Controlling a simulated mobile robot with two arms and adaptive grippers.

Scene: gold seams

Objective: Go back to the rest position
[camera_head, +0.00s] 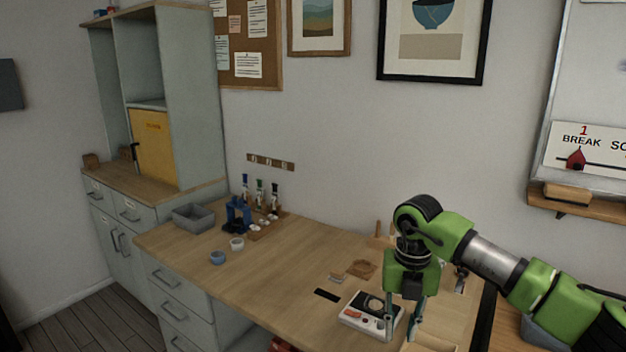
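My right gripper (405,318) comes in from the right on a green and black arm and points down over the front right of the wooden table (240,292). Its two fingers are spread apart. They hang beside a white device (366,314) with a dark round top and red and grey marks. I see nothing held between the fingers. I cannot tell whether the fingertips touch the device or the table. My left gripper is not in this view.
A grey bin (194,218), a blue stand (238,213), several bottles (260,192) and two small cups (218,257) stand at the back left. A black strip (327,295) lies left of the device. The table's middle left is clear. A whiteboard ledge (570,203) juts out at right.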

